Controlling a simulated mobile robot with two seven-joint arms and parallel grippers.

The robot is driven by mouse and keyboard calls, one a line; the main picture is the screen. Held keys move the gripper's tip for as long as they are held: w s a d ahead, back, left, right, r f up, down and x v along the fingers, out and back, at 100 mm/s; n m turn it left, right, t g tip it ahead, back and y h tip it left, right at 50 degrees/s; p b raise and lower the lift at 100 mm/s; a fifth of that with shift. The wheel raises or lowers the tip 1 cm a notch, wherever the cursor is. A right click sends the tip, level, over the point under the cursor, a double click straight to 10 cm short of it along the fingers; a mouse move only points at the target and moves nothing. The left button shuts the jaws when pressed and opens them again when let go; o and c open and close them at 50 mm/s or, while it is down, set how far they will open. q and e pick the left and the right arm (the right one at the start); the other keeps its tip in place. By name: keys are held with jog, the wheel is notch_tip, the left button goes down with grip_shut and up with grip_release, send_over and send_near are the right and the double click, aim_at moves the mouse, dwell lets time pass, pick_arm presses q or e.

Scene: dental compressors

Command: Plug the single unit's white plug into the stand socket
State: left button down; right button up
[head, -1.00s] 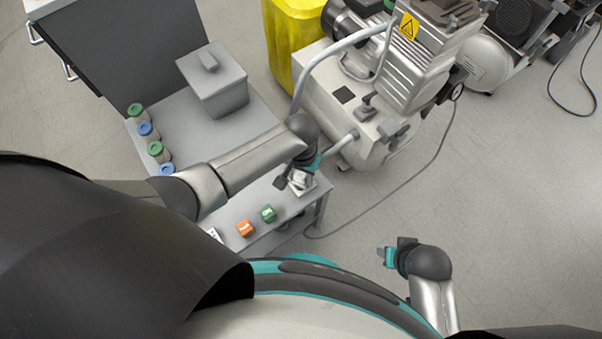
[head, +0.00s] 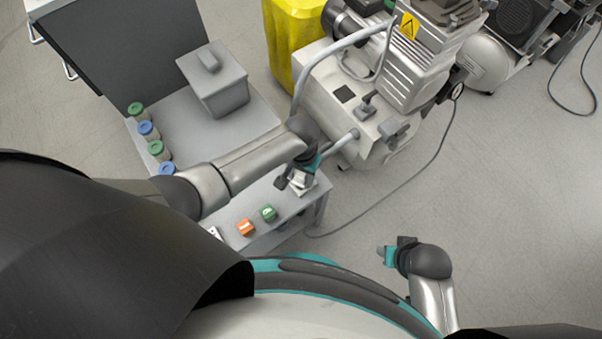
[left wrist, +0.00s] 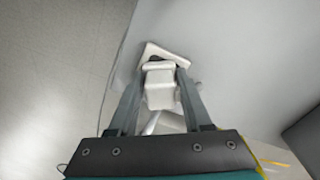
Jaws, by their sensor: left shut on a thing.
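My left gripper (head: 294,182) is over the front right corner of the grey stand (head: 188,117). It is shut on the white plug (left wrist: 160,92), which shows between both fingers in the left wrist view. A white socket (left wrist: 167,50) on the stand's top lies right at the plug's far end. The fingers partly hide the join, so I cannot tell how deep the plug sits. The single unit (head: 345,105) is the compressor right of the stand. My right gripper (head: 388,256) is over the floor at the lower right, apart from these things; its fingers are unclear.
A lidded grey box (head: 215,85) and several green- and blue-capped jars (head: 150,131) stand on the stand. Orange (head: 246,228) and green (head: 268,212) blocks are near its front. A cable (head: 400,190) lies on the floor. A yellow bin (head: 290,40) stands behind.

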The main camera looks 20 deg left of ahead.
aim_at(301, 173)
pick_arm(q)
jog(key=shift+f, duration=0.1)
grip_release()
dwell(0.4)
pick_arm(e)
jog(key=shift+f, duration=0.1)
pick_arm(q)
jog(key=shift+r+p, duration=0.6)
jog(key=shift+p, duration=0.1)
jog(key=shift+r+p, duration=0.45)
jog(key=shift+p, duration=0.1)
jog(key=shift+r+p, duration=0.6)
jog(key=shift+p, duration=0.05)
jog(key=shift+r+p, duration=0.8)
jog(key=shift+p, duration=0.1)
jog(key=shift+r+p, duration=1.05)
jog(key=shift+p, duration=0.2)
pick_arm(e)
jog(key=s+d+f, duration=0.7)
jog(key=s+f, duration=0.2)
jog(key=s, duration=0.3)
jog(key=shift+d+f+g+h, duration=0.15)
jog(key=shift+f+g+h, duration=0.15)
jog(key=shift+h, duration=0.1)
